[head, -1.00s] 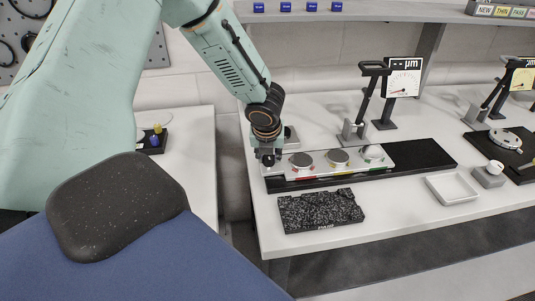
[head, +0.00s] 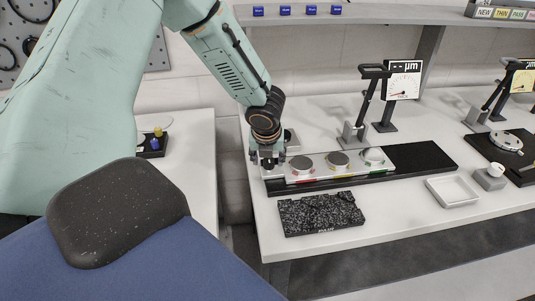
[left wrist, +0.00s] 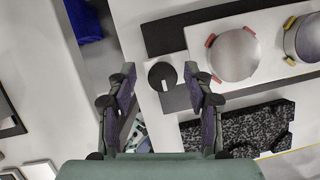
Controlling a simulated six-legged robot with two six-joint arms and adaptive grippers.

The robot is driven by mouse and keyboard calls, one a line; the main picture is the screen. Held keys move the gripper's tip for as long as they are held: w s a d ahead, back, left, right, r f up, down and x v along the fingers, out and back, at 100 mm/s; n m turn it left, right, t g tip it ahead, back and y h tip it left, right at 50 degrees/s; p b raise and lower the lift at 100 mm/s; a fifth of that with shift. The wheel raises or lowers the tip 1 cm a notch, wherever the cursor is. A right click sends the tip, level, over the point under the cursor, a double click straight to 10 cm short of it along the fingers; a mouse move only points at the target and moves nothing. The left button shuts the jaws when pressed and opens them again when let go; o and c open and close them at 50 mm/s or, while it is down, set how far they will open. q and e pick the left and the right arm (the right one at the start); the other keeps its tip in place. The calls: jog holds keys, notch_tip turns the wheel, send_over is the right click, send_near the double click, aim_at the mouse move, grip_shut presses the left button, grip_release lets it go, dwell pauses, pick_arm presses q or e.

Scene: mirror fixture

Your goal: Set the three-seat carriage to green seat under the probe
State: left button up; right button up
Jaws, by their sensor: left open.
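The three-seat carriage (head: 320,172) is a pale plate on a long black rail (head: 425,157). Its round metal seats have red (head: 301,165), yellow (head: 337,161) and green (head: 373,156) marks, left to right. A black knob (head: 267,164) is at its left end. My left gripper (left wrist: 159,70) is open, with its fingertips on either side of the knob (left wrist: 162,76) in the left wrist view; contact cannot be told. The probe stand (head: 354,132) is behind the carriage near the green seat, beside a dial display (head: 403,80). Exact probe alignment is unclear. My right gripper is not visible.
A speckled black block (head: 320,213) lies in front of the rail. A white tray (head: 453,190) is to the right, near a small grey block with a white knob (head: 490,176). A second dial station stands at far right. A gap separates the left table (head: 190,180) from the bench.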

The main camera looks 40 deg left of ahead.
pick_arm(q)
jog(key=v, duration=1.2)
dwell(0.4)
